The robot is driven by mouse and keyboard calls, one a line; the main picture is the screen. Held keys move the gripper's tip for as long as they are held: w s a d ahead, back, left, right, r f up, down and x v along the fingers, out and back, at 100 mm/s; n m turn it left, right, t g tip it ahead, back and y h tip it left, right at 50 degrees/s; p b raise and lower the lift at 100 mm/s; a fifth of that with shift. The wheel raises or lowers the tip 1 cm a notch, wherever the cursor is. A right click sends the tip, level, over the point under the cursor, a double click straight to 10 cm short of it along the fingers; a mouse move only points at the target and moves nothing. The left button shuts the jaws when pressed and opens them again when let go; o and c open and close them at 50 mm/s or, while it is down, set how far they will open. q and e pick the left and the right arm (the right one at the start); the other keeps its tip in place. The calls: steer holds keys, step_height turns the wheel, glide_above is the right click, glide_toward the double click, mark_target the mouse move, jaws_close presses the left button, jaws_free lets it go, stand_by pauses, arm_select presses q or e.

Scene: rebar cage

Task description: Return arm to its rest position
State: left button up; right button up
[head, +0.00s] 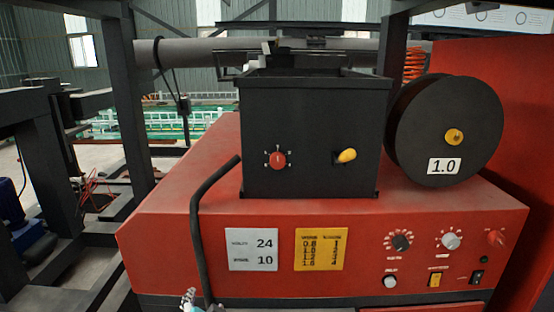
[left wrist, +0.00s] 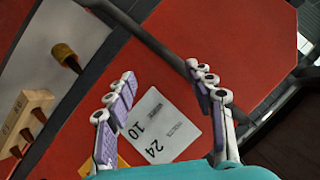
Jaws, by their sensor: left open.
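My left gripper shows in the left wrist view (left wrist: 160,76) with its two fingers spread apart and nothing between them. In the left wrist view the white label (left wrist: 160,128) with 24 and 10 lies beyond the fingers. I cannot tell the exact gap to the machine. My right gripper is not in view.
A black box (head: 310,120) with a red dial and yellow knob stands on the machine. A black spool (head: 447,110) marked 1.0 stands to its right. Dark frame posts (head: 128,95) rise at the left. A wooden block (left wrist: 22,118) shows in the left wrist view.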

arm_select(q)
steer(key=s+f+n+g+h+b, duration=0.1)
steer(key=s+f+b, duration=0.2)
steer(key=f, duration=0.6)
steer(key=s+a+f+n+g+h+b, duration=0.1)
steer(key=s+f+b, duration=0.3)
steer(key=f, duration=0.5)
steer(key=s+a+f+n+g+h+b, duration=0.1)
steer(key=s+f+n+g+b, duration=0.1)
steer(key=f+b, duration=0.4)
step_height(320, 180, down, 4)
steer(key=shift+s+r+n+g+h, duration=0.15)
steer(key=shift+s+n+g+h, duration=0.25)
steer(key=shift+s, duration=0.6)
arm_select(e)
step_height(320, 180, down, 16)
arm_select(q)
steer(key=shift+r, duration=0.1)
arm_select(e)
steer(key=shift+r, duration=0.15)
